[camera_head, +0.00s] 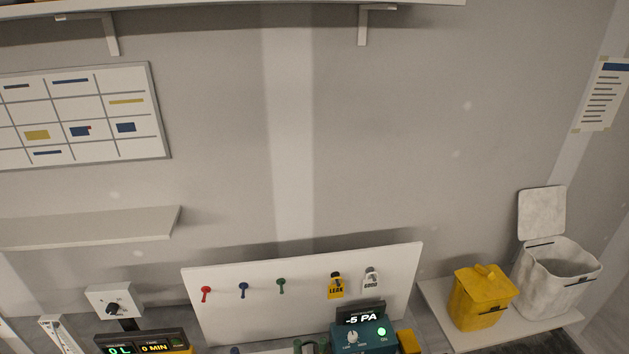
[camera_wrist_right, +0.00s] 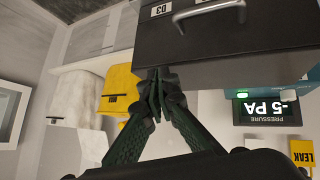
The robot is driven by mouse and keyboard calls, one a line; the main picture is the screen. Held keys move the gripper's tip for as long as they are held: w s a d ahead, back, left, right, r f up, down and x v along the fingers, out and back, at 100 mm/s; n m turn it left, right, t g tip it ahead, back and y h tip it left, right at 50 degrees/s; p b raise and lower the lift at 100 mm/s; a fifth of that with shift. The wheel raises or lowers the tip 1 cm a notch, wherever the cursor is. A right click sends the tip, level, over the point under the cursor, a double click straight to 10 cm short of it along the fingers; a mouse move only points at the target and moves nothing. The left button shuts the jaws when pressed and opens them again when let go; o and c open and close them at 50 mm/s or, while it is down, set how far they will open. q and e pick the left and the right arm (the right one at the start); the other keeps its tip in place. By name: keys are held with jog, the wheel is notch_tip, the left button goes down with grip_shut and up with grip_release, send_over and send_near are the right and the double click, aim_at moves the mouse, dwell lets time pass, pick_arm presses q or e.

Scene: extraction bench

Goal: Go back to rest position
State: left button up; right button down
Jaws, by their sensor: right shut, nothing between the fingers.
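My right gripper (camera_wrist_right: 157,95) shows in the right wrist view. Its two dark green fingers come together at the tips, shut with nothing between them. The tips are close in front of a dark drawer unit (camera_wrist_right: 215,45) with a metal handle; I cannot tell whether they touch it. My left gripper is in neither view. In the head view I cannot make out either gripper.
The bench back has a white peg board (camera_head: 230,320) with coloured hooks and LEAK and GOOD tags. A teal pressure device (camera_head: 365,338) reads -5 PA. A yellow bin (camera_head: 480,305) and an open white bin (camera_head: 550,280) stand right. A shelf (camera_head: 90,228) juts out left.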

jog(key=s+a+f+g+y, duration=0.1)
jog(key=s+a+f+g, duration=0.15)
jog(key=s, duration=0.35)
jog(key=s+a+f+g+y, duration=0.1)
jog(key=s+f+g, duration=0.1)
jog(key=s+f, duration=0.35)
jog(key=s+a+f+n+g+y+b, duration=0.2)
jog(key=f+b, duration=0.7)
jog(key=f, duration=2.8)
jog(key=s+f+b, duration=0.4)
jog(key=s+f, duration=0.6)
jog(key=f, duration=0.3)
jog(key=s+f+g+b, duration=0.1)
jog(key=s+f+b, duration=0.3)
jog(key=s+f, duration=0.7)
notch_tip(320, 180, down, 3)
jog(key=shift+s+d+f+h+b, duration=0.1)
jog(key=shift+s+d+h+b, duration=0.1)
jog(key=shift+h+b, duration=0.2)
